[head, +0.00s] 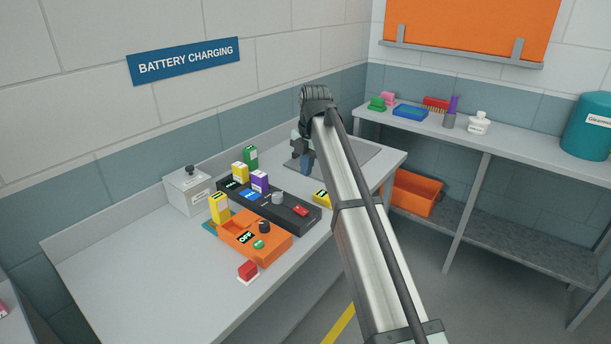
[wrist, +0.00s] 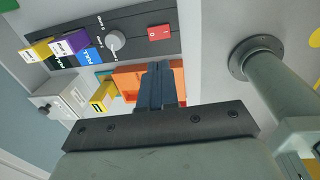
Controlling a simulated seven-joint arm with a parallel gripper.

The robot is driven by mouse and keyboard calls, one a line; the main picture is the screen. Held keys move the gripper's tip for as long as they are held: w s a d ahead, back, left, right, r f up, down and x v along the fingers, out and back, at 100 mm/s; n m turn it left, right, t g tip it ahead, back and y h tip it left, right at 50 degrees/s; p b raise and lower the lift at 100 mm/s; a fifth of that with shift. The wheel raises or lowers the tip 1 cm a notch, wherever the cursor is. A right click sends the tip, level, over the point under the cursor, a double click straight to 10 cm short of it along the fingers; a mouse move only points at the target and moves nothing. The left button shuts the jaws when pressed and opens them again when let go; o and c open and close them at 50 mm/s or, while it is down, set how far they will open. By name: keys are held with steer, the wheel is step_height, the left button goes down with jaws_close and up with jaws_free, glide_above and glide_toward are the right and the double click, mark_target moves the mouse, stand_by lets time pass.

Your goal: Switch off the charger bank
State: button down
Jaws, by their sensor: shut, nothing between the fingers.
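The charger bank (head: 290,211) is a long dark unit on the bench with a grey dial (head: 278,198), a red rocker switch (head: 300,211) and a blue "FULL" display. A yellow battery (head: 240,172) and a purple battery (head: 260,181) stand in it; a green one (head: 250,156) stands at its back. The wrist view shows the bank (wrist: 185,38), its dial (wrist: 114,40) and red switch (wrist: 160,33) with white marks. My gripper (wrist: 157,70) is shut and empty, apart from the bank. In the head view it hangs (head: 306,170) beyond the bank's right side, partly hidden by my arm.
An orange unit (head: 270,245) with an "OFF" display, dark knob and green button stands in front, holding a yellow battery (head: 219,208). A red button (head: 248,270), a white box (head: 186,194) and a yellow item (head: 322,198) are near. The bench's front left is clear.

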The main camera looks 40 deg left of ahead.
steer(key=shift+r, duration=0.15)
steer(key=shift+s+a, duration=0.1)
steer(key=shift+a, duration=0.6)
glide_toward(297, 208)
steer(key=f, duration=0.6)
steer(key=shift+a+f, duration=0.4)
